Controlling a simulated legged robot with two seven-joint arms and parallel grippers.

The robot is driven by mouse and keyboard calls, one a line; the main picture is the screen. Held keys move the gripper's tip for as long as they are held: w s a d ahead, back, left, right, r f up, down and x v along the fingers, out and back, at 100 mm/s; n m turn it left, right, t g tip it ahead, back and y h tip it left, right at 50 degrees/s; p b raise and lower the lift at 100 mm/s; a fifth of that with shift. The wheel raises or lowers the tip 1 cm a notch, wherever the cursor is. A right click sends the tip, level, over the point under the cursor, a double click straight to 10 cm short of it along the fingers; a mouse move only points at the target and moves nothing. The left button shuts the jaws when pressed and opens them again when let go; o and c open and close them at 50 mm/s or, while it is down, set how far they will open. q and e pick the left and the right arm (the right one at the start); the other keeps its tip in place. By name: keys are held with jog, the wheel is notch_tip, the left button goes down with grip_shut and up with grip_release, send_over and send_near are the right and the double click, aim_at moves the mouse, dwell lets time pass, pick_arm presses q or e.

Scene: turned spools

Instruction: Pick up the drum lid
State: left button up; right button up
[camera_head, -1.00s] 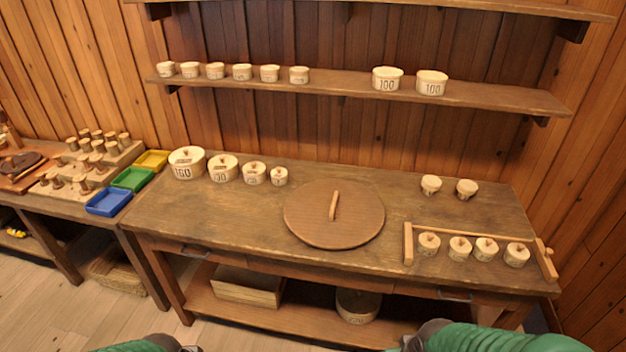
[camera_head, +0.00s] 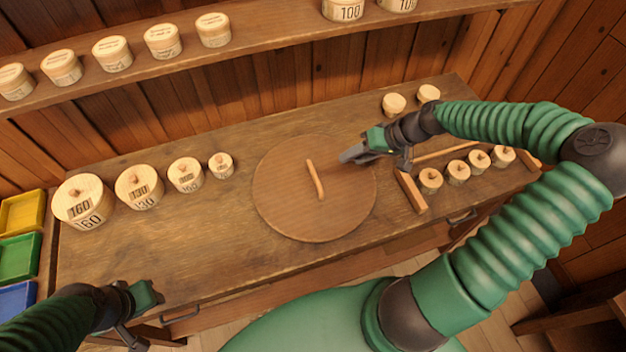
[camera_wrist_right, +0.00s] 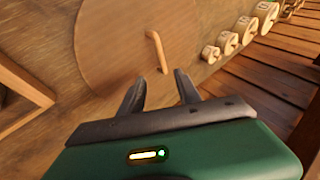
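The drum lid (camera_head: 285,205) is a large round brown wooden disc lying flat on the table, with a light wooden bar handle (camera_head: 315,179) standing at its middle. My right gripper (camera_head: 345,158) is over the lid's right edge, apart from the handle. In the right wrist view its two fingers (camera_wrist_right: 157,85) are spread with nothing between them, pointing toward the handle (camera_wrist_right: 156,52) on the lid (camera_wrist_right: 110,45). My left gripper (camera_head: 145,318) is at the lower left, near the table's front edge; its finger gap is unclear.
Several numbered round wooden drums (camera_head: 140,188) stand left of the lid. A wooden rack (camera_head: 412,190) with several small spools is to the right, near two small pots (camera_head: 394,104). A shelf (camera_head: 260,52) with pots runs above the table (camera_head: 215,240). Coloured trays (camera_head: 20,255) are at far left.

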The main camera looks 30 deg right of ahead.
aim_at(318, 174)
jog(key=x, duration=1.1)
jog(key=shift+w+a+f, duration=0.1)
jog(key=shift+w+f, duration=0.05)
jog(key=shift+w, duration=0.1)
jog(key=shift+a+f, duration=0.15)
jog(key=shift+f, duration=0.05)
jog(key=p+x, duration=0.1)
jog(key=x, duration=0.3)
jog(key=shift+w+f, duration=0.15)
jog(key=shift+f, duration=0.05)
jog(key=shift+w+f, duration=0.15)
jog(key=shift+w, duration=0.05)
jog(key=shift+s+a, duration=0.1)
jog(key=shift+s, duration=0.1)
jog(key=c, duration=0.6)
pick_arm(q)
jog(key=shift+s+r, duration=0.25)
jog(key=shift+r, duration=0.25)
pick_arm(e)
grip_shut()
